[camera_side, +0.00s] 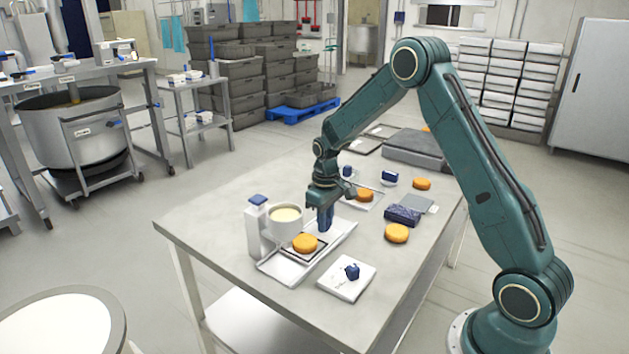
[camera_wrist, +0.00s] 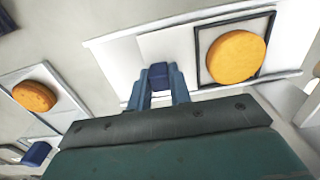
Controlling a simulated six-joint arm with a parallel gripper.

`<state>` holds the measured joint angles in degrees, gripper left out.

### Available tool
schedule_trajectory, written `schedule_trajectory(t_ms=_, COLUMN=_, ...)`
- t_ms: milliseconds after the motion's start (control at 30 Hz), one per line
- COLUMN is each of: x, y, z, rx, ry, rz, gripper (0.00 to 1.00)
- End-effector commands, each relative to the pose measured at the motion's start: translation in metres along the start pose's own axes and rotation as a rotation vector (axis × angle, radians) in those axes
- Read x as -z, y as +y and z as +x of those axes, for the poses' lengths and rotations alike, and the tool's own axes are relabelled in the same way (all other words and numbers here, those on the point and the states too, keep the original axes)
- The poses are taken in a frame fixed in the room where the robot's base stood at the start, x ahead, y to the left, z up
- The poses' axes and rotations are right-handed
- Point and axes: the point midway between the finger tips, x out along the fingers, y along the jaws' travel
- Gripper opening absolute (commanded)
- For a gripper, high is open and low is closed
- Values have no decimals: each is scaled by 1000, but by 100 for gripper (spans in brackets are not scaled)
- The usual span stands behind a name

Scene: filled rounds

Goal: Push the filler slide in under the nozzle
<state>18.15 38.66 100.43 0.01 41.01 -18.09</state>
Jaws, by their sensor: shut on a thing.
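The filler stands at the left of the table in the side view, with a white column (camera_side: 254,230) and a cup of pale cream (camera_side: 286,215). The nozzle itself cannot be made out. The white slide (camera_wrist: 169,45) lies in a pale track (camera_side: 273,268). Its dark-framed seat (camera_wrist: 203,68) holds an orange round (camera_side: 304,243), which also shows uncovered in the wrist view (camera_wrist: 236,57). My gripper (camera_side: 325,228) is at the slide's end, its blue fingers shut on a dark blue knob (camera_wrist: 158,76). In the side view, the fingers hide the knob.
A white plate with a blue-handled piece (camera_side: 351,271) lies near the front edge. To the right are loose orange rounds (camera_side: 397,233), a dark blue block (camera_side: 402,215) and a grey sheet (camera_side: 420,203). Another round (camera_side: 365,195) rests on a white tray behind my gripper.

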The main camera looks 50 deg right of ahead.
Motion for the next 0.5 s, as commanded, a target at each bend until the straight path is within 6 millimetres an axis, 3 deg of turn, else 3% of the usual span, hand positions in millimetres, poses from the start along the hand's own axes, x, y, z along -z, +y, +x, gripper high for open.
schedule_trajectory(t_ms=100, x=1, y=-22, z=0, rx=0, ry=1, rz=-6, gripper=0)
schedule_trajectory(t_ms=200, x=0, y=-31, z=0, rx=0, ry=2, rz=-5, gripper=0)
schedule_trajectory(t_ms=500, x=1, y=-33, z=0, rx=0, ry=4, rz=-2, gripper=0)
